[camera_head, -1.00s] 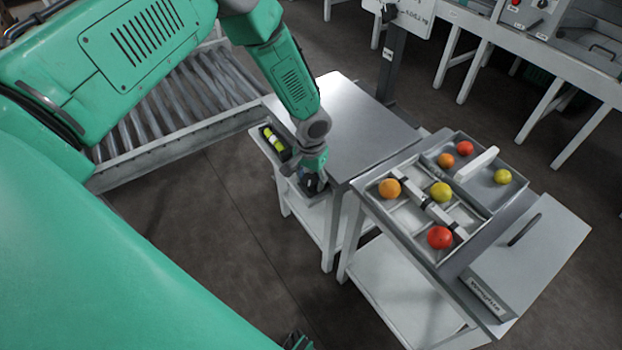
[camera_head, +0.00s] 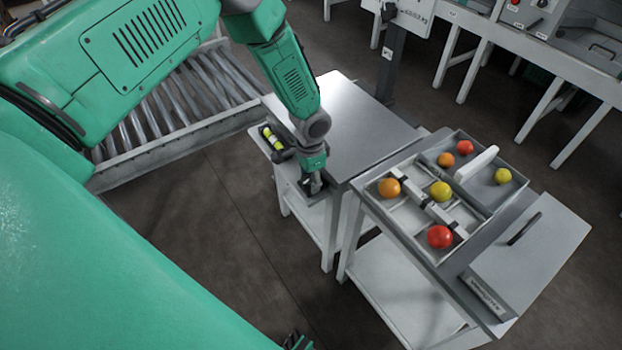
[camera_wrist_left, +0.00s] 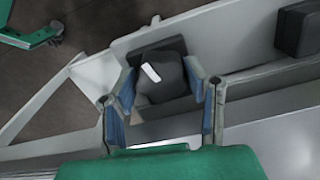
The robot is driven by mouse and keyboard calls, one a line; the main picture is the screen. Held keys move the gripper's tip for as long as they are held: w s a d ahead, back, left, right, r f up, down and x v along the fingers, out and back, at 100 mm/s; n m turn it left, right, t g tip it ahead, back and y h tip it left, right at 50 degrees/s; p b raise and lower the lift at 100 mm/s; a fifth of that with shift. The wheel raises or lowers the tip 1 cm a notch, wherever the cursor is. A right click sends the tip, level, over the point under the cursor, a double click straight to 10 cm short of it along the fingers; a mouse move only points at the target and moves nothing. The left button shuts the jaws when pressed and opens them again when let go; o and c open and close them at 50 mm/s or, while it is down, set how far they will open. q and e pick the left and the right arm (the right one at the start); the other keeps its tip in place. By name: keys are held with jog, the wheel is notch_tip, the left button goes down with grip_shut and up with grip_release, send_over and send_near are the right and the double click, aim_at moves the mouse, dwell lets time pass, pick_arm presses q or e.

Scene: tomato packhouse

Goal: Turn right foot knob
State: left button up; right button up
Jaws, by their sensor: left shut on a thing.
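The foot knob (camera_wrist_left: 165,85) is dark with a white pointer mark, on a dark square base in the wrist view. The mark slants from upper left to lower right. My left gripper (camera_wrist_left: 164,92) has its blue-padded fingers on either side of the knob and is shut on it. In the head view my left gripper (camera_head: 313,187) reaches down to the ledge on the near side of the metal-topped table (camera_head: 350,115). There the gripper mostly hides the knob. A level with a yellow-green vial (camera_head: 272,138) sits on the same ledge, left of the gripper.
Right of the table, a stand holds a grey tray (camera_head: 412,245) with several red, orange and yellow tomatoes. A light box (camera_head: 535,255) with a dark handle lies beside it. A roller conveyor (camera_head: 185,105) is behind my left arm. Another dark block (camera_wrist_left: 298,30) shows in the wrist view.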

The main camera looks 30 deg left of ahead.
aim_at(309, 178)
pick_arm(q)
jog(key=shift+a+m, duration=0.1)
jog(key=shift+m, duration=1)
jog(key=o, duration=1.1)
jog(key=shift+o, duration=0.2)
notch_tip(309, 178, up, 12)
jog(key=shift+f, duration=0.1)
